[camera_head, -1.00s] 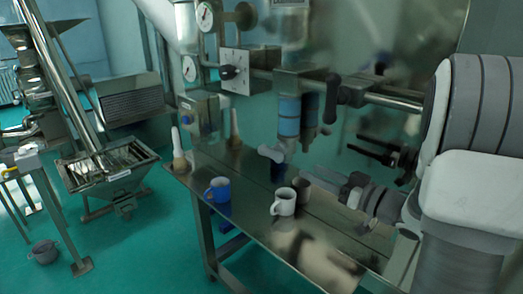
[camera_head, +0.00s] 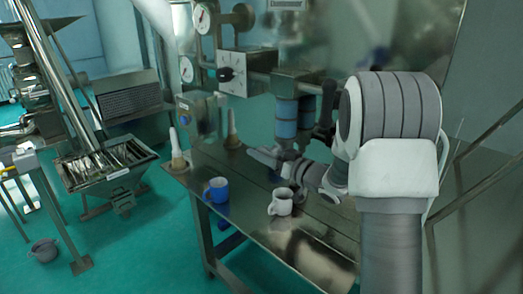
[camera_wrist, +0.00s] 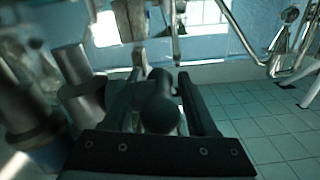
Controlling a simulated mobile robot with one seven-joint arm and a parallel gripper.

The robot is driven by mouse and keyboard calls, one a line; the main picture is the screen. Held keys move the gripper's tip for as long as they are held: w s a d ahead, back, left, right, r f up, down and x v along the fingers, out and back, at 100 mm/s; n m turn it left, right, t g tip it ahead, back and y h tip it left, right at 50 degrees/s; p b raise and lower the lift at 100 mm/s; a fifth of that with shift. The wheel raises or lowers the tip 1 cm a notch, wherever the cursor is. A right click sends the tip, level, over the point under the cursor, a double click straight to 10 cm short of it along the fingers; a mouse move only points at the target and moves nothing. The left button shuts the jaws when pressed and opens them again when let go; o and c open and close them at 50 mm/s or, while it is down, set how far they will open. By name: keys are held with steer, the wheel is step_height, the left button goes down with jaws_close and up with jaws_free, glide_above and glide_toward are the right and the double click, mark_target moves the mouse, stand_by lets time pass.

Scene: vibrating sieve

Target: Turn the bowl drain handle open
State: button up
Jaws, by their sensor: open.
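The bowl drain handle (camera_wrist: 160,112) shows in the wrist view as a dark rounded knob on a short stem. It lies between the two open fingers of my gripper (camera_wrist: 162,80), with visible room on its right side. I cannot tell whether either finger touches it. In the head view my gripper (camera_head: 275,160) reaches left across the table, just below the blue-banded cylinders (camera_head: 286,118). There the handle and the fingers overlap, and I cannot separate them clearly.
A white mug (camera_head: 280,205) stands below my gripper on the steel table (camera_head: 255,230); a dark mug is partly hidden behind it. A blue mug (camera_head: 218,190) stands further left. Metal cylinders (camera_wrist: 82,95) are close on the left in the wrist view.

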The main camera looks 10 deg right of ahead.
steer(key=shift+w+a, duration=0.2)
steer(key=shift+w, duration=0.05)
jaws_close()
